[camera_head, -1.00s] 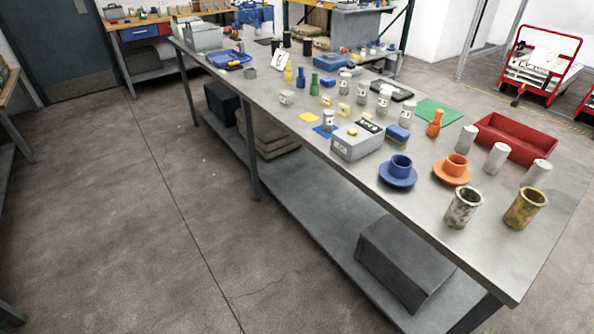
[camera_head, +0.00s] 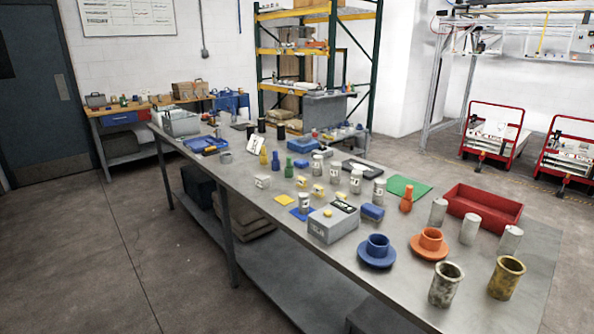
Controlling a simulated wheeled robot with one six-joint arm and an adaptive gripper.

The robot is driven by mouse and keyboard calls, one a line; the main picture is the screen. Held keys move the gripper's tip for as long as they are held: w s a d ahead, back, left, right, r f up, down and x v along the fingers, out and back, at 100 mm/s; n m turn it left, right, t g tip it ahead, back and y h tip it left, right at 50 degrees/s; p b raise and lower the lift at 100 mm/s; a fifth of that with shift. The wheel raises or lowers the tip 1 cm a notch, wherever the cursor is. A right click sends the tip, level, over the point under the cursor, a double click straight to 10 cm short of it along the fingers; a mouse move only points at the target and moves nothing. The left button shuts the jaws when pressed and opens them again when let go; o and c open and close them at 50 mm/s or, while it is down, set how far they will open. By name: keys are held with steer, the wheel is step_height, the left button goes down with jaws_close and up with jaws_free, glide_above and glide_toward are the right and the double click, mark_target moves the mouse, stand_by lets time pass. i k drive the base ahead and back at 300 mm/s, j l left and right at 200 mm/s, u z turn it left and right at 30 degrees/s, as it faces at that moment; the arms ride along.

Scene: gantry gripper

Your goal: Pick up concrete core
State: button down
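Three plain pale grey cylinders that look like concrete cores stand upright near the right side of the long metal table (camera_head: 350,290). The left core (camera_head: 437,213) is by the left end of the red tray, the middle core (camera_head: 470,229) stands in front of the tray, and the right core (camera_head: 509,241) is by its right end. They stand apart from each other. Which one the task means cannot be told. My gripper is not in view.
A red tray (camera_head: 448,198) lies behind the cores. A mottled grey cup (camera_head: 445,287), a brass-coloured cup (camera_head: 506,279), an orange flanged part (camera_head: 429,245) and a blue flanged part (camera_head: 377,254) stand in front. A grey box (camera_head: 332,225) and several small items crowd the table leftward.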

mark_target(303, 197)
steer(key=i+j+z, duration=0.15)
steer(key=i+j, duration=0.15)
steer(key=i, duration=0.2)
steer(key=i+j+z, duration=0.15)
steer(key=i+j, duration=0.15)
steer(key=i, duration=0.15)
